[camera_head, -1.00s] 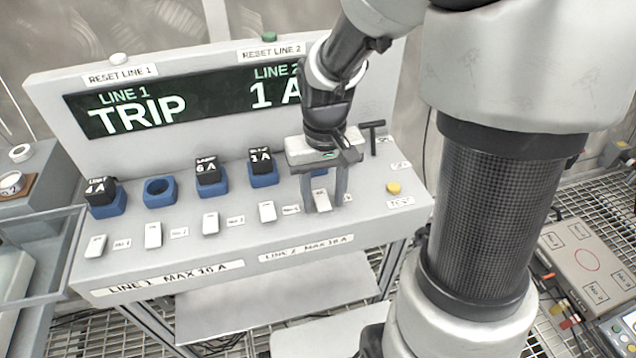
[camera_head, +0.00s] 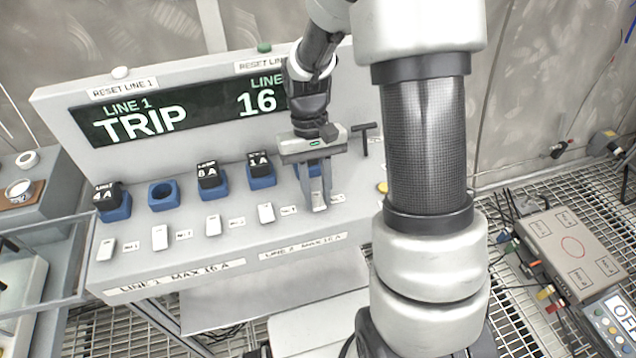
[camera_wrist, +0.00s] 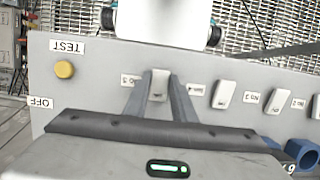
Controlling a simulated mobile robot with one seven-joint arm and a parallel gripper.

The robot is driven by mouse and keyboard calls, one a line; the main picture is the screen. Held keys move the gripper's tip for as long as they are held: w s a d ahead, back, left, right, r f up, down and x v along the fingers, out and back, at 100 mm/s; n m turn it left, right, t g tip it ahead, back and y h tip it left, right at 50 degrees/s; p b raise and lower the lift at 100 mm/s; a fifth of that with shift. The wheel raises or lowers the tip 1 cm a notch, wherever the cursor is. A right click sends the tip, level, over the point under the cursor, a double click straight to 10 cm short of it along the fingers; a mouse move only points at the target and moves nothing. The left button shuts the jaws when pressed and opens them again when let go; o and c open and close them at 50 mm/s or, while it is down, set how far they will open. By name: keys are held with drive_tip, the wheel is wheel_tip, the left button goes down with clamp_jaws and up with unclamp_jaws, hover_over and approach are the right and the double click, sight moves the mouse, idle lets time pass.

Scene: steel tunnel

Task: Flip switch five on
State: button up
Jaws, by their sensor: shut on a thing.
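Switch five (camera_head: 319,201) is the rightmost white rocker in the console's front row. It also shows in the wrist view (camera_wrist: 158,85), beside an upside-down label that seems to read No.5. My gripper (camera_head: 316,205) points down over the console, its two grey fingers on either side of this switch and shut on it. The fingers hide the switch's sides, and its tilt is hard to judge. The display (camera_head: 180,115) reads TRIP under LINE 1 and 16 under LINE 2, with its right end behind my arm.
Other white rockers, such as (camera_head: 266,212), stand to the left. Behind them are blue sockets (camera_head: 163,196), most holding black blocks (camera_head: 212,175). A black T-handle (camera_head: 365,138) stands close right of my gripper. A yellow TEST button (camera_wrist: 64,70) is nearby.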

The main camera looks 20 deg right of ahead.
drive_tip(key=shift+w+g+p, duration=0.2)
drive_tip(key=shift+g+p, duration=0.25)
drive_tip(key=shift+g, duration=0.15)
drive_tip(key=o, duration=1.1)
drive_tip(key=shift+c, duration=0.2)
drive_tip(key=shift+r, duration=0.1)
drive_tip(key=p+v, duration=0.2)
drive_tip(key=v, duration=1.5)
drive_tip(key=shift+r, duration=0.15)
